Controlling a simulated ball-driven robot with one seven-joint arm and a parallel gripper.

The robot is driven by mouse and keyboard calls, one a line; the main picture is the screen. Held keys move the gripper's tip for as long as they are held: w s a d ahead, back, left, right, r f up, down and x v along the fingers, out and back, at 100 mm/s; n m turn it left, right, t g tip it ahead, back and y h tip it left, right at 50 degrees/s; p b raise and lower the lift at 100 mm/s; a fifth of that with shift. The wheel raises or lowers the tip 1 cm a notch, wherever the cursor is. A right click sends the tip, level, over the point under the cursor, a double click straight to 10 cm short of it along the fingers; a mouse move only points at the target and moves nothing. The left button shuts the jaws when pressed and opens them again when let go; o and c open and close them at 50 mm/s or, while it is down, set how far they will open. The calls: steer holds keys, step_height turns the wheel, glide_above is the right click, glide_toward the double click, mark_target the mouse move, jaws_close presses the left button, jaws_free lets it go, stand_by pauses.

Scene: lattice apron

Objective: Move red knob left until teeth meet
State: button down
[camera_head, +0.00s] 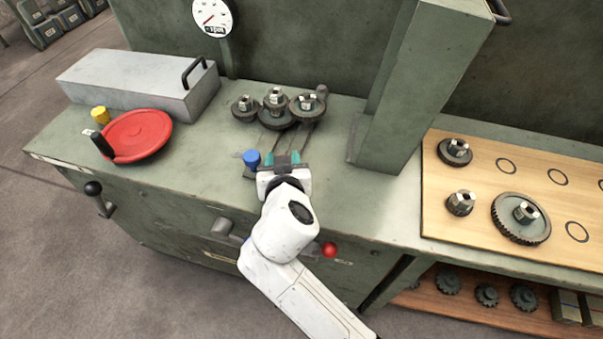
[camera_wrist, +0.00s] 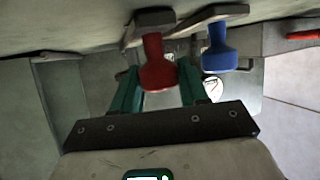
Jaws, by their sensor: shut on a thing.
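The red knob (camera_wrist: 157,72) shows in the wrist view, between the two teal fingers of my gripper (camera_wrist: 160,84). My gripper is shut on it. In the head view my gripper (camera_head: 283,161) reaches over the bench's front part and hides the red knob. The blue knob (camera_wrist: 219,58) is beside it, outside the fingers; it also shows in the head view (camera_head: 251,158), just left of my gripper. Behind are three dark gears: left (camera_head: 243,110), middle (camera_head: 274,120) and right (camera_head: 308,111). They sit close together; I cannot tell whether their teeth meet.
A red handwheel (camera_head: 140,133) and a grey box (camera_head: 140,82) stand on the left of the bench. A thick green post (camera_head: 418,90) rises to the right of the gears. A wooden board (camera_head: 450,218) with more gears lies farther right. A red-balled lever (camera_head: 329,250) juts from the front.

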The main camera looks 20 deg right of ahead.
steer(key=shift+w+a+f+m+h+b, duration=0.1)
steer(key=shift+w+a+m+h+b, duration=0.25)
steer(key=shift+w+a, duration=0.2)
steer(key=c, duration=0.8)
jaws_free()
steer(key=shift+o, duration=0.7)
steer(key=shift+a, duration=0.1)
